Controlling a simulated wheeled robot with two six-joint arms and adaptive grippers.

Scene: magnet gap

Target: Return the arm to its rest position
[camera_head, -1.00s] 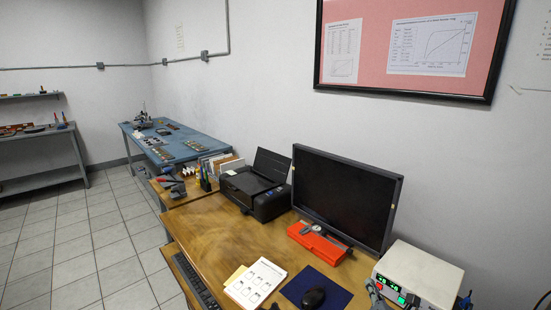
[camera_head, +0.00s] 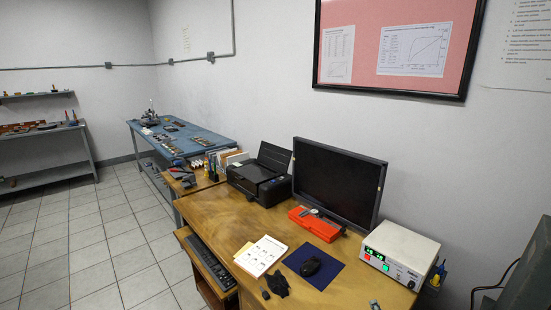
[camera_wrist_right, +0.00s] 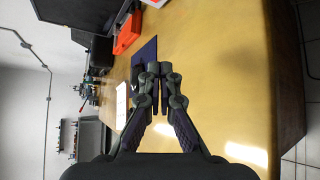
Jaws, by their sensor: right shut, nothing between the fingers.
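My right gripper (camera_head: 375,304) barely shows at the bottom edge of the head view, in front of the desk's right part. Only a small grey-green tip is visible there. In the right wrist view its two fingers (camera_wrist_right: 158,72) are together, with nothing held between them. The wooden desk (camera_wrist_right: 215,70) shows behind the fingers, with the dark blue mouse pad just beyond the tips. My left gripper is not in view.
Bare desk lies right of the pad.

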